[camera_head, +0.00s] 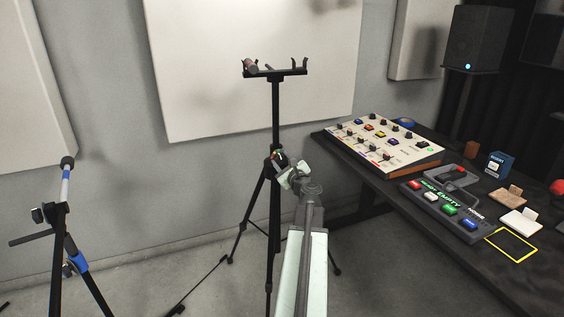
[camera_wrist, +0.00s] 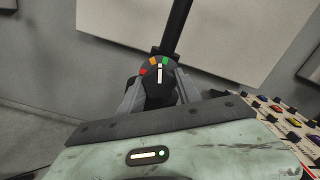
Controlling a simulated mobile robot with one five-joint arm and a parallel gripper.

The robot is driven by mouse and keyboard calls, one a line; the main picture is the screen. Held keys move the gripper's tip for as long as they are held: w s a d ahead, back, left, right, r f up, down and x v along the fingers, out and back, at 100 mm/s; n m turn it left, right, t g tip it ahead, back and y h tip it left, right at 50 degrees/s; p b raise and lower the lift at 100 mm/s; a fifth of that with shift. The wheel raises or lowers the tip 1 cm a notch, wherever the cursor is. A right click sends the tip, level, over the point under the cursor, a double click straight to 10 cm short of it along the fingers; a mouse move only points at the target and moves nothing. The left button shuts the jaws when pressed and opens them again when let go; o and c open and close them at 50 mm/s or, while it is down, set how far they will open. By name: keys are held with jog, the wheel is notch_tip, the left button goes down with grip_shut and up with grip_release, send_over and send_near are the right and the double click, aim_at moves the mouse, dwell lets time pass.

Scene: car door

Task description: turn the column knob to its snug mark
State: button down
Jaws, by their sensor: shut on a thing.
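The column knob (camera_wrist: 158,90) is black and sits on the black stand column (camera_head: 276,115) below a dial plate with red, orange and green marks (camera_wrist: 155,62). A white pointer line on it points up, near the green mark in the wrist view. My gripper (camera_wrist: 160,92) is shut on the knob, with one grey finger on each side. In the head view my gripper (camera_head: 284,170) reaches the column at the tripod's collar and hides most of the knob there.
A crossbar with hooks (camera_head: 275,73) tops the column. A second stand (camera_head: 62,215) is at the left. A dark table (camera_head: 480,250) with a mixer (camera_head: 382,142) and a button box (camera_head: 445,210) is at the right. Tripod legs (camera_head: 248,215) spread over the floor.

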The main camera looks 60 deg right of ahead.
jog(key=c, duration=0.8)
grip_release()
jog(key=shift+c, duration=0.2)
jog(key=v, duration=0.8)
jog(key=shift+w+d+m, duration=0.8)
jog(key=shift+w+m, duration=0.2)
jog(key=shift+w, duration=0.15)
jog(key=shift+w+d+m, duration=0.85)
jog(key=shift+w+m, duration=0.15)
jog(key=shift+w, duration=0.15)
jog(key=shift+w+d+m, duration=0.8)
jog(key=shift+w+m, duration=0.2)
jog(key=shift+w, duration=0.2)
